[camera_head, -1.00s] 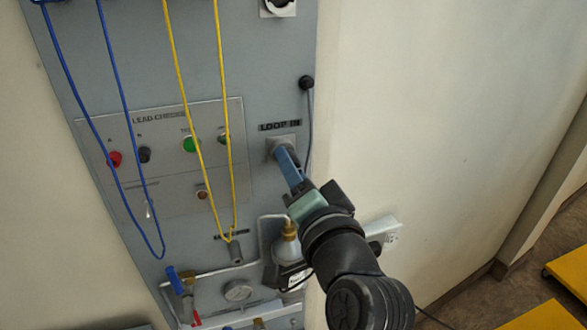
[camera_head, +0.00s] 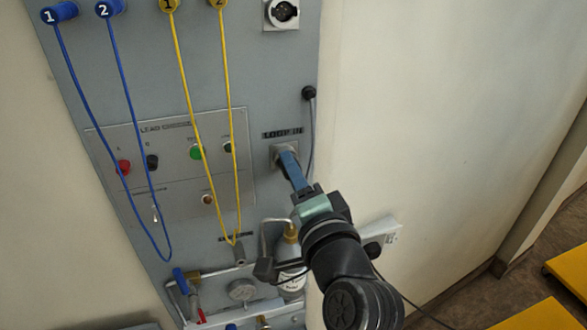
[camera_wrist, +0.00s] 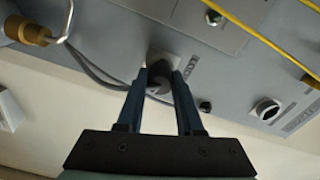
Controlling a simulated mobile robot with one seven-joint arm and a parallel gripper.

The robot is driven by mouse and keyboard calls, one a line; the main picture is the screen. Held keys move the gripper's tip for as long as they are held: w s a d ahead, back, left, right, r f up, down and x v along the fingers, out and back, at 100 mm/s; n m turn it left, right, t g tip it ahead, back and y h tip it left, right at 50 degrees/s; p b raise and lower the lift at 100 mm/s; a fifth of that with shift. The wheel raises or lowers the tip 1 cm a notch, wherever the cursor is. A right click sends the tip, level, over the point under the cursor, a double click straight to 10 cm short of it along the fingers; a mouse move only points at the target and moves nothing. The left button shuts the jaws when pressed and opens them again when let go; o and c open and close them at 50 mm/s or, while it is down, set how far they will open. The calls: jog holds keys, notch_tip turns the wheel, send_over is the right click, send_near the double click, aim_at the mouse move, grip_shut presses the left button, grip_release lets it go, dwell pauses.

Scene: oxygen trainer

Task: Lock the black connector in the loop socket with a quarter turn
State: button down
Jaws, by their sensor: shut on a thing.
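My gripper (camera_head: 289,160) reaches up to the grey panel, its blue fingers at the loop socket (camera_head: 273,152) under the "LOOP IN" label. In the wrist view my gripper (camera_wrist: 161,76) is shut on the black connector (camera_wrist: 160,88), with one finger on each side. The connector lies against the socket's grey plate (camera_wrist: 153,55). In the head view the fingers hide it. How far it is seated and how far it is turned cannot be told.
A grey cable (camera_head: 312,130) hangs from a black grommet (camera_head: 308,92) right of the socket. Yellow leads (camera_head: 230,130) and blue leads (camera_head: 130,130) hang to the left. A bottle (camera_head: 291,281) and pipework are below. Another round socket (camera_head: 284,12) is above. The wall at right is clear.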

jog(key=shift+r, duration=0.1)
jog(key=shift+r+m+p, duration=0.1)
jog(key=shift+m+p, duration=1)
jog(key=shift+p, duration=0.1)
jog(key=shift+f+m, duration=0.2)
jog(key=shift+m, duration=0.4)
jog(key=shift+r+p, duration=0.1)
jog(key=shift+p, duration=0.3)
jog(key=shift+r+m+p, duration=0.15)
jog(key=shift+m+p, duration=0.75)
jog(key=shift+p, duration=0.1)
jog(key=shift+f+m+p, duration=0.25)
jog(key=shift+m+p, duration=0.15)
jog(key=shift+m, duration=0.5)
